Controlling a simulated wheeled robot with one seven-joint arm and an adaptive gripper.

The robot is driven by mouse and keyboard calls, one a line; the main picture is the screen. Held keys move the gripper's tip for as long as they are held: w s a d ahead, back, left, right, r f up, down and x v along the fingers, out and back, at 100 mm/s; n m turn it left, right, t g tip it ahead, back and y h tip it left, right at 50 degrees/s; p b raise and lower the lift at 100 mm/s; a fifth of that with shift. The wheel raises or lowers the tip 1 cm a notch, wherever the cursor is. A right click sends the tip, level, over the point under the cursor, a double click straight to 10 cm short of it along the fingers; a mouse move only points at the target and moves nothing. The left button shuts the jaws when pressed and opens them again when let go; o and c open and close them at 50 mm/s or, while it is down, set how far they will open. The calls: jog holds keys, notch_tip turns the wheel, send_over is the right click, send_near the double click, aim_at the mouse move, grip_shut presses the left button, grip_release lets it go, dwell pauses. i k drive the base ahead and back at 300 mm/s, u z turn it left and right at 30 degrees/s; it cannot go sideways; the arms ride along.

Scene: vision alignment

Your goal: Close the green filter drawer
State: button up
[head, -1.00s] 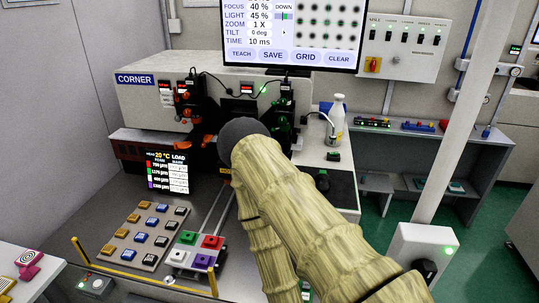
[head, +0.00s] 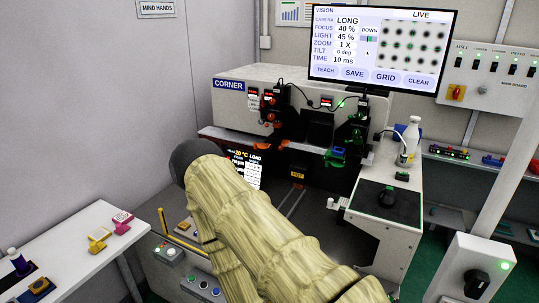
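A small green part (head: 336,158) sits low on the dark optics at the right side of the CORNER machine (head: 232,98). It looks like the green filter drawer, and it seems to stick out toward me with a blue bit on top. It is too small to tell how far out it is. My arm, in a pale bamboo-like cover, fills the lower middle and ends in a dark grey round joint left of the green part. My gripper does not show; the arm hides whatever lies behind it.
A monitor (head: 380,48) hangs above the machine. A white table (head: 65,255) with small coloured items stands at left. A white box (head: 478,272) on a post is at right.

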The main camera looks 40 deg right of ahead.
aim_at(329, 153)
jog(key=u, duration=0.8)
jog(key=i, duration=1)
jog(key=z, duration=3)
jog(key=i, duration=1)
